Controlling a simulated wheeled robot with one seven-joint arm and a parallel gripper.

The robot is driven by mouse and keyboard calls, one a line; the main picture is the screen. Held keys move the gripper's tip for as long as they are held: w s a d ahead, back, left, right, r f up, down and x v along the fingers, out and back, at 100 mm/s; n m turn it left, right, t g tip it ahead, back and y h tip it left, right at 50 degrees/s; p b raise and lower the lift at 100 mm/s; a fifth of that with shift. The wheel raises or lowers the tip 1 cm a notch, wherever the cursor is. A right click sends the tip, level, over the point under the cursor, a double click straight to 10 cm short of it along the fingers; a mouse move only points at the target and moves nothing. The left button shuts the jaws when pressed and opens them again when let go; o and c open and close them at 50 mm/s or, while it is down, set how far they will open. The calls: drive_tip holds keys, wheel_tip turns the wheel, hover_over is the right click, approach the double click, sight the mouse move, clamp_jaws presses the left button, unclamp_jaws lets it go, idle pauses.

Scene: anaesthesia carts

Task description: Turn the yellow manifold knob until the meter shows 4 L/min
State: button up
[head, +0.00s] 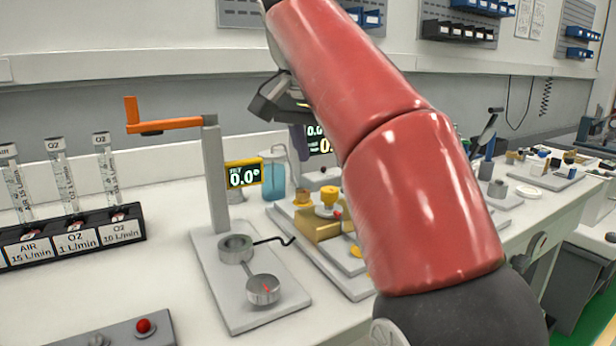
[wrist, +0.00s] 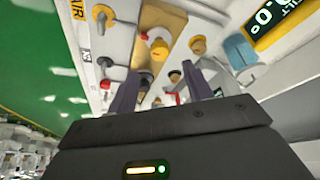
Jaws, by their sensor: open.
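A yellow knob (head: 329,195) stands on a brass-coloured manifold block (head: 318,226) on the bench, partly behind my red arm in the head view. A dark display (head: 318,141) behind my arm is partly hidden. My gripper (wrist: 160,90) is open and empty, above the manifold area, apart from the knobs.
A grey stand with an orange crank handle (head: 165,125) rises left of the meter. A rack of flow tubes (head: 75,240) stands at the left. A blue-liquid bottle (head: 275,178) is behind the manifold. Other fittings (head: 540,175) fill the bench's right side.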

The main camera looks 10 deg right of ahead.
sight(329, 189)
drive_tip(key=shift+b+x, duration=0.8)
drive_tip(key=shift+x, duration=3)
drive_tip(key=c, duration=1)
drive_tip(key=shift+o, duration=0.2)
